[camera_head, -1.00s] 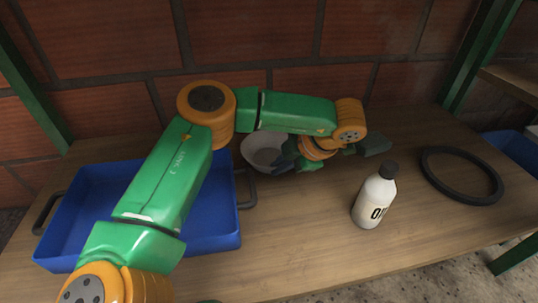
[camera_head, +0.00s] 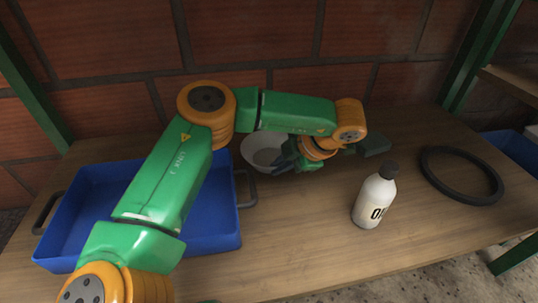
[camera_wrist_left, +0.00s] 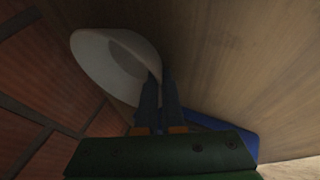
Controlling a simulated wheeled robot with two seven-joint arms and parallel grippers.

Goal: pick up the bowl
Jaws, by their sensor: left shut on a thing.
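The bowl (camera_head: 258,148) is pale grey and round. It rests at the back of the wooden shelf, partly hidden behind my left arm in the head view. My left gripper (camera_head: 277,165) is at the bowl's near right side, shut on its rim. In the left wrist view the bowl (camera_wrist_left: 105,62) looks tilted, and its rim meets the two dark fingers (camera_wrist_left: 160,82). I cannot tell any gap between bowl and shelf. My right gripper is not in view.
A blue tray (camera_head: 213,240) with dark handles stands to the left, under my arm. A white bottle (camera_head: 367,208) with a black cap stands to the right, and a black ring (camera_head: 463,199) lies beyond it. A brick wall (camera_head: 275,35) closes the back. The front right shelf is clear.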

